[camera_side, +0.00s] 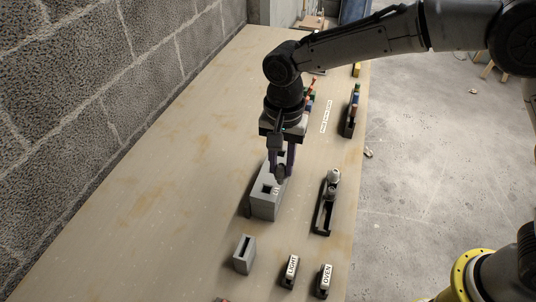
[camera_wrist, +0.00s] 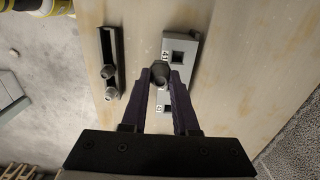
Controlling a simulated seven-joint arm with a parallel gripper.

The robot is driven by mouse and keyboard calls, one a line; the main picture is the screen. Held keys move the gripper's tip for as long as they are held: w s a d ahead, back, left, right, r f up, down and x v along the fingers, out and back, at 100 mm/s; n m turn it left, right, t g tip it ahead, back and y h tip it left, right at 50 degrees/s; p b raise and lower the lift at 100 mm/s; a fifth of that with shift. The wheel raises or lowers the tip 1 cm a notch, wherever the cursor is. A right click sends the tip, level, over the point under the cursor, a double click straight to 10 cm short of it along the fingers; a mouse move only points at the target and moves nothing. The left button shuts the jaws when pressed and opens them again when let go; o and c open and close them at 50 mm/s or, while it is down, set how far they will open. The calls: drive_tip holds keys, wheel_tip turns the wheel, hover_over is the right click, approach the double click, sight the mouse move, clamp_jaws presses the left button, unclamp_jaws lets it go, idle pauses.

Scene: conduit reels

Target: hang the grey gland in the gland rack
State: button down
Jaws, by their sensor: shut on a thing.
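My gripper (camera_side: 281,172) is shut on a grey gland (camera_wrist: 160,80), which shows between the fingertips in the wrist view. It is over a long grey block (camera_side: 264,206) with square holes and small labels, also in the wrist view (camera_wrist: 191,42). The gland is between two visible holes; I cannot tell whether it sits in a hole or is above the block. A black slotted rack (camera_side: 321,220), apparently the gland rack, stands to the right in the side view. It holds grey glands (camera_side: 334,176) towards its far end, and two show in the wrist view (camera_wrist: 111,93).
A small slotted grey block (camera_side: 244,255) and pieces labelled LIGHT (camera_side: 291,270) and OVEN (camera_side: 324,280) stand nearer the camera. A holder with coloured items (camera_side: 351,118) is farther back by the right edge. The table's left side is clear, with a block wall beyond.

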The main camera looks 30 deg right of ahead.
drive_tip(key=s+d+f, duration=0.6)
drive_tip(key=s+d, duration=0.1)
drive_tip(key=s, duration=0.1)
drive_tip(key=shift+d+f, duration=0.4)
drive_tip(key=shift+s+f, duration=0.1)
drive_tip(key=shift+f, duration=1.9)
idle(0.5)
drive_tip(key=c, duration=0.6)
unclamp_jaws()
drive_tip(key=shift+o, duration=0.2)
drive_tip(key=shift+o, duration=1)
drive_tip(key=shift+r, duration=0.1)
